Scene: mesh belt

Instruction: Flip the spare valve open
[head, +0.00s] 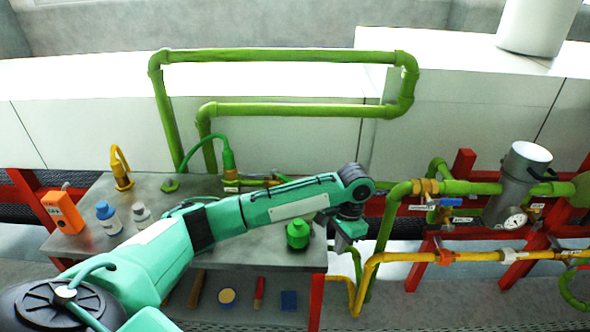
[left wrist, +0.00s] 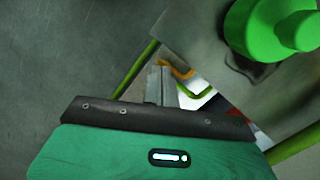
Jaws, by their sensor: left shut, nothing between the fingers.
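My left arm reaches in from the left across the grey table. My left gripper (head: 343,240) points down just past the table's right edge, shut and empty; its closed fingers also show in the left wrist view (left wrist: 158,85). A blue-handled valve (head: 446,203) sits on the green pipe to the right, apart from the gripper. An orange-red valve (head: 445,257) and a pale-handled valve (head: 511,255) sit on the yellow pipe below. The small labels are too blurred to read, so I cannot tell which valve is the spare. My right gripper is not in view.
A green knobbed fitting (head: 298,235) stands on the table (head: 262,258) close to the gripper; it looms in the left wrist view (left wrist: 270,28). Green pipes (head: 392,215) rise just right of the gripper. An orange device (head: 63,212) and two small bottles stand at left.

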